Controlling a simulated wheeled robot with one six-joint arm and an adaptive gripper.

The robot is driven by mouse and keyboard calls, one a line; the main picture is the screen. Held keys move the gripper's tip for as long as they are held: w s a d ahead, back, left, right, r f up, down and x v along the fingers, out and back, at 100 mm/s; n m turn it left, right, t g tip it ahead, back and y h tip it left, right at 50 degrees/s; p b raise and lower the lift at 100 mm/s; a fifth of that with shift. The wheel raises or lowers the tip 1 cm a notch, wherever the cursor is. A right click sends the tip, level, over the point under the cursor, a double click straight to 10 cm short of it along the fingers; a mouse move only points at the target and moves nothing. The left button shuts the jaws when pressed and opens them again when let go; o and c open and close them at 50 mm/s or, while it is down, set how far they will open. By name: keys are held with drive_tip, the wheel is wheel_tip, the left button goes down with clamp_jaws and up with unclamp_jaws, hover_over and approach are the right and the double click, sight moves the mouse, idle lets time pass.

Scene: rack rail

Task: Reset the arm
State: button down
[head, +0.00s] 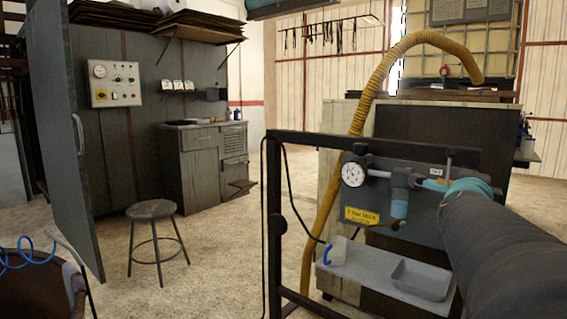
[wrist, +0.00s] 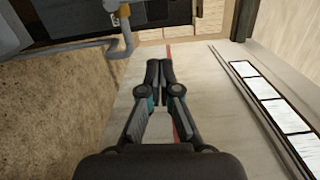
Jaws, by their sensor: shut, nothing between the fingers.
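My gripper (wrist: 159,75) shows in the wrist view, with its two dark fingers together at the tips and nothing between them. Behind it in that view is a pale wall with a red line. My arm (head: 515,255) reaches in from the lower right of the head view, in front of the rack panel. The gripper itself cannot be made out in the head view. A dark rack frame (head: 276,230) carries a grey panel (head: 425,220) with a round gauge (head: 353,170), a yellow label (head: 361,215) and a blue-grey regulator (head: 400,195).
A grey shelf (head: 370,275) under the panel holds a shallow tray (head: 420,280) and a white-and-blue item (head: 335,250). A yellow hose (head: 357,105) arches behind the frame. A stool (head: 152,210) and a cabinet (head: 200,160) stand left. Open floor lies between stool and rack.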

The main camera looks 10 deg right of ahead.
drive_tip(key=w+a+f+n+t+y, duration=0.1)
drive_tip(key=w+a+f+n+y, duration=0.15)
drive_tip(key=a+n, duration=0.2)
drive_tip(key=w+a+f+n+t+y, duration=0.1)
drive_tip(key=w+a+f+n+y, duration=0.15)
drive_tip(key=a+n, duration=0.2)
drive_tip(key=s+a+f+n+g+y, duration=0.1)
drive_tip(key=a+f+n+y, duration=0.25)
drive_tip(key=a, duration=0.45)
drive_tip(key=s+a+f+n+y, duration=0.1)
drive_tip(key=a+f+n+y, duration=0.3)
drive_tip(key=a, duration=0.3)
drive_tip(key=s+a+f+n+g, duration=0.3)
drive_tip(key=s+a+f+n, duration=0.3)
drive_tip(key=s+f, duration=0.1)
drive_tip(key=s+a+f+n+g+y, duration=0.1)
drive_tip(key=s+a+f+n+g, duration=0.3)
drive_tip(key=s+a+f+n, duration=0.2)
drive_tip(key=s+f, duration=0.2)
drive_tip(key=s, duration=0.1)
drive_tip(key=shift+s, duration=0.3)
drive_tip(key=shift+f+n, duration=0.1)
drive_tip(key=shift+n, duration=0.15)
